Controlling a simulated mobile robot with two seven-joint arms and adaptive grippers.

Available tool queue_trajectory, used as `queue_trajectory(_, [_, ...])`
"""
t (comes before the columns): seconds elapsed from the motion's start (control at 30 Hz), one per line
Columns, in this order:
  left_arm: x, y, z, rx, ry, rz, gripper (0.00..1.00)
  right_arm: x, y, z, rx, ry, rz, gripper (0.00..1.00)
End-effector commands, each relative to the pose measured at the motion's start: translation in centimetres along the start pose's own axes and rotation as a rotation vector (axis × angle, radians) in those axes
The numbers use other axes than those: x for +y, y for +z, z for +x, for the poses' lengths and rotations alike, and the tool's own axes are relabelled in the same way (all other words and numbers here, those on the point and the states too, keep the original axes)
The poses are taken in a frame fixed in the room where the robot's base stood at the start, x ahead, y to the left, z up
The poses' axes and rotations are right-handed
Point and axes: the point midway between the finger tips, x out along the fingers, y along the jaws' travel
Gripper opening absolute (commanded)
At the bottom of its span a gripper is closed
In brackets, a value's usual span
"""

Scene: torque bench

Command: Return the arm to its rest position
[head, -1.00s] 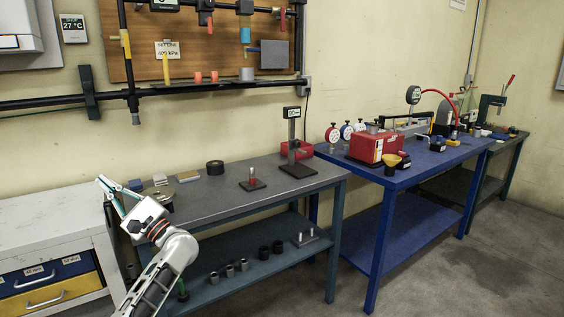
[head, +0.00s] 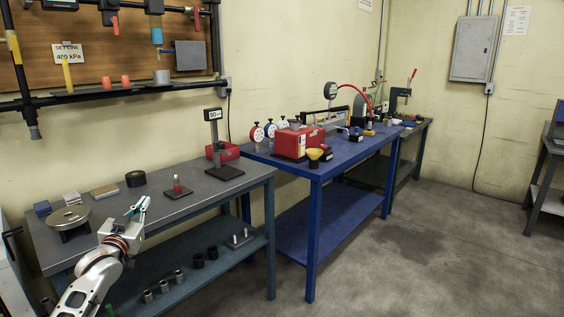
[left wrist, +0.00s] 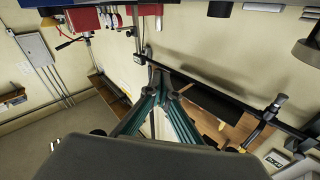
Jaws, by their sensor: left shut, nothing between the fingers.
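My left arm comes in from the lower left of the head view, with a white and grey wrist. My left gripper (head: 140,205) has thin teal fingers. My right gripper is in neither view.
The grey bench (head: 150,188) carries a round metal plate (head: 69,217), a black ring (head: 135,179), a small red-topped piece (head: 177,188) and a display stand (head: 215,140). A blue bench (head: 340,157) with a red box (head: 298,142) stands beyond.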

Motion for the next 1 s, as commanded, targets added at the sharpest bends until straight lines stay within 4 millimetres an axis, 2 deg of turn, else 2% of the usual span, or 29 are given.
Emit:
queue_trajectory(0.17, [-1.5, 4.0, -0.4, -0.17, -0.031, 0.323, 0.0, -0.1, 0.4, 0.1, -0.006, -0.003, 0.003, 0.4])
queue_trajectory(0.2, [0.1, 5.7, -1.6, -0.18, -0.009, 0.304, 0.0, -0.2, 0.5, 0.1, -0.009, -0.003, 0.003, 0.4])
queue_trajectory(0.37, [3.8, 10.1, -5.3, -0.219, 0.047, 0.287, 0.0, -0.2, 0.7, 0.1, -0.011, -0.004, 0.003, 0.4])
queue_trajectory(0.47, [6.3, 13.2, -8.3, -0.252, 0.085, 0.276, 0.0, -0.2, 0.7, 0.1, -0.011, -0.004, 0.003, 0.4])
queue_trajectory(0.57, [9.3, 16.4, -12.2, -0.292, 0.13, 0.259, 0.0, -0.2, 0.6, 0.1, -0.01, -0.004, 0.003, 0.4])
queue_trajectory(0.67, [12.7, 20.1, -17.4, -0.343, 0.182, 0.234, 0.0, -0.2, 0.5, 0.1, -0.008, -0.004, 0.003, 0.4])
queue_trajectory(0.8, [17.3, 24.1, -26.0, -0.42, 0.253, 0.188, 0.0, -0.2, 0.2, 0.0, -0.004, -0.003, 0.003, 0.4])
queue_trajectory(0.87, [19.0, 25.4, -29.7, -0.452, 0.28, 0.165, 0.0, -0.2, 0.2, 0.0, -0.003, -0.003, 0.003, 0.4])
queue_trajectory(1.0, [22.6, 27.3, -38.5, -0.532, 0.335, 0.107, 0.0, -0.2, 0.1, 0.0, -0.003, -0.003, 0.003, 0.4])
